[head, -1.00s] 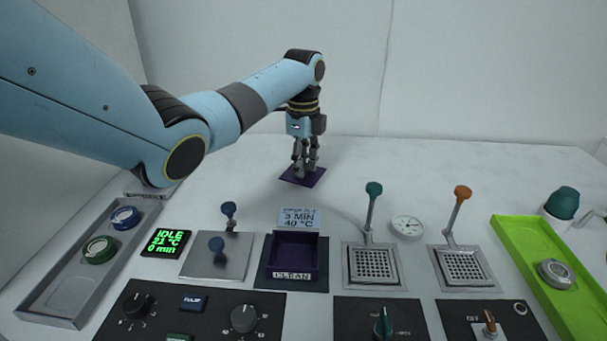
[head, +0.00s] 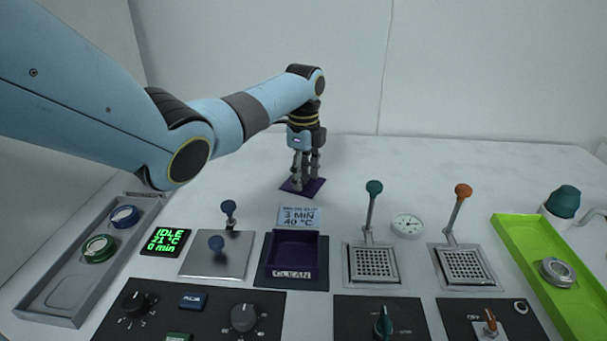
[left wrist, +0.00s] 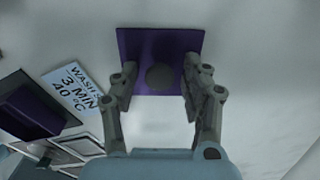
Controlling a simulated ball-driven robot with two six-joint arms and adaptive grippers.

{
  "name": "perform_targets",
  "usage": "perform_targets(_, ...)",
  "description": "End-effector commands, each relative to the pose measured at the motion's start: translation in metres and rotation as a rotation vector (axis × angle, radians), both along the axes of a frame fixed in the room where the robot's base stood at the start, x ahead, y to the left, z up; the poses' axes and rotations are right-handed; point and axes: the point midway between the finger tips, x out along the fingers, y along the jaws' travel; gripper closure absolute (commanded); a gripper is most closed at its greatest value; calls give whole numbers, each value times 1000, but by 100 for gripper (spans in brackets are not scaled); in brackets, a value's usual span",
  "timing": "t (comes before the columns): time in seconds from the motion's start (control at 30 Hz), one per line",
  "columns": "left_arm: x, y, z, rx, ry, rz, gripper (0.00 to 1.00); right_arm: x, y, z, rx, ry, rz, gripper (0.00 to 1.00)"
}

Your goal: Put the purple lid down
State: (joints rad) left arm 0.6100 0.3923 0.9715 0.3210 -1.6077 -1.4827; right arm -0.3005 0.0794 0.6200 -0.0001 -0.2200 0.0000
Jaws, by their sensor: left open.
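The purple lid (head: 314,187) is a flat square plate on the white table, behind the purple box (head: 296,250) marked CLEAN. In the left wrist view the lid (left wrist: 160,38) shows a dark round knob (left wrist: 160,77) at its middle. My left gripper (head: 305,188) points down over the lid. In the left wrist view my left gripper (left wrist: 158,85) is open, with one finger on each side of the knob and apart from it. The box stands open at the top. My right gripper is not in view.
A sign reading 3 MIN 40 °C (head: 298,217) stands behind the box. A steel plate with blue knobs (head: 217,256) is left of it, and levers with green (head: 373,188) and orange (head: 463,190) tops are to the right. The table behind is clear.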

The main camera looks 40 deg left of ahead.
Motion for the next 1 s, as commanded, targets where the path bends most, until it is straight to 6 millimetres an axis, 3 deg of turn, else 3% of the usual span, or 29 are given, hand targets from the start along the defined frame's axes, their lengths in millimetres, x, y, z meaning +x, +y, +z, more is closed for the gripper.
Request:
perform_targets(0.17,1,0,14,1,-3,0,53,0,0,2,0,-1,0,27)
perform_targets(0.6,1,1,105,1,-4,0,53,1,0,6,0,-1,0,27)
perform_targets(0.8,0,0,121,0,0,0,53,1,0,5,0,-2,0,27)
perform_targets(1.0,0,0,123,0,0,0,53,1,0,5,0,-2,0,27)
